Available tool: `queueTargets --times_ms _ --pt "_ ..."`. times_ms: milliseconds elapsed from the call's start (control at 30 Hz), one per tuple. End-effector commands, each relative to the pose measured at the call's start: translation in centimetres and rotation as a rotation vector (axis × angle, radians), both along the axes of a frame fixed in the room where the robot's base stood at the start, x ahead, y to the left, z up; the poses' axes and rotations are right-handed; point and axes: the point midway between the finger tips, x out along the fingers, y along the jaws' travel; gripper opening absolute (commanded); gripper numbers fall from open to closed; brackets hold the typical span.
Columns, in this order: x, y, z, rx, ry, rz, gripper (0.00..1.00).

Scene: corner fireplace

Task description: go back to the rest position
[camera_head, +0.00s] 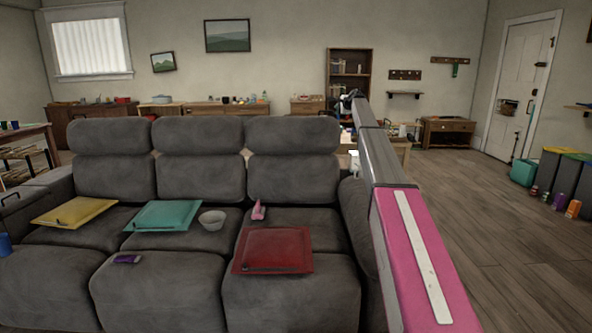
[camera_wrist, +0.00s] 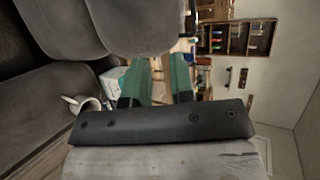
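My gripper (camera_wrist: 163,66) shows in the wrist view as two green fingers with a gap between them. It is open and I see nothing held in it. In the head view my arm reaches forward along the right side of the grey sofa (camera_head: 205,165), and its far end is raised beside the sofa's right backrest. The fingers are too small to make out there. In the wrist view the grey sofa (camera_wrist: 130,25) lies close on the upper left, beside the fingers.
A bookshelf (camera_head: 349,75) stands at the back. The floor (camera_head: 490,215) at right is open; bins (camera_head: 565,180) line the wall.

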Motion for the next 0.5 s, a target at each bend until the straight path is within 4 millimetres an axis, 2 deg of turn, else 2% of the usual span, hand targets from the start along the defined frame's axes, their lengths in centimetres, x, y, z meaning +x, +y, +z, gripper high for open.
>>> queueTargets --times_ms 67,267,500 --pt "0.0 0.0 0.0 0.000 0.000 0.000 0.23" --pt "-1.8 0.4 -2.4 -0.037 0.013 0.018 0.23" --pt "-4.6 1.0 -6.3 -0.099 0.038 0.049 0.23"
